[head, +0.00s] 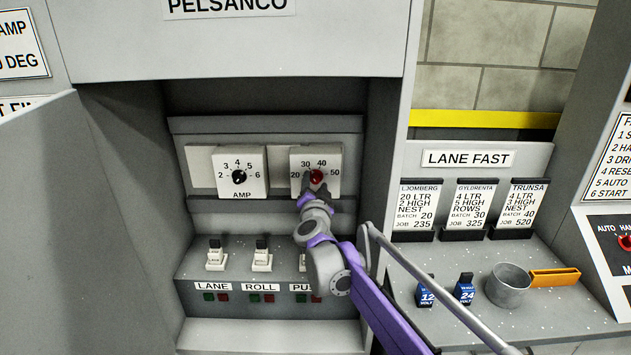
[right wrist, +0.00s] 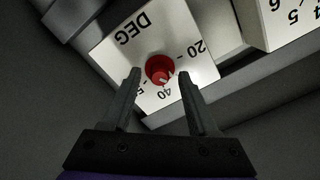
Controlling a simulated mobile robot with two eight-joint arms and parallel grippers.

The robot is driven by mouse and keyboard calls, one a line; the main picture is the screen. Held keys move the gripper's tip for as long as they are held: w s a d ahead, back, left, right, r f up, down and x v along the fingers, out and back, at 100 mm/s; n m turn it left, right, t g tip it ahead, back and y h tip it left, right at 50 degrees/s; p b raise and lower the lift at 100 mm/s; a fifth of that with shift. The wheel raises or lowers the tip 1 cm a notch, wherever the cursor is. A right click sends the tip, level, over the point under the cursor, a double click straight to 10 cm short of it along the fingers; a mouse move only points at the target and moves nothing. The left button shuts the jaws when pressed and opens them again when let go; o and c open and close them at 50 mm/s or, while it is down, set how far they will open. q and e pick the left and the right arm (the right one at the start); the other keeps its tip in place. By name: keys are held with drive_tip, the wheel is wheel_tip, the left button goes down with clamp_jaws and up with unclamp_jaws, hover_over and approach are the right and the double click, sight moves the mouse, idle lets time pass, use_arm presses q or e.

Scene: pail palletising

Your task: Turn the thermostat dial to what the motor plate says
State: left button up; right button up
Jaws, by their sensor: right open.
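The thermostat dial is a red knob (head: 317,176) on a white plate (head: 333,154) marked 20, 30, 40, 50, inside the grey cabinet. In the right wrist view the red knob (right wrist: 159,67) sits on the plate marked DEG (right wrist: 112,48); a small pale mark shows on its side near the 40, but its exact setting is unclear. My right gripper (head: 317,190) is just in front of the knob. Its open fingers (right wrist: 160,82) point at the knob, one to each side, with nothing held. A sign (head: 20,47) at the upper left, perhaps the motor plate, is cut off, showing "AMP" and "DEG".
A black AMP dial (head: 239,177) is left of the red knob. Switches (head: 262,258) labelled LANE, ROLL and another stand below. At right, a ledge holds blue blocks (head: 465,290), a metal cup (head: 508,285) and job cards (head: 467,207). The open cabinet door (head: 80,230) is at left.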

drive_tip(key=shift+w, duration=0.6)
clamp_jaws()
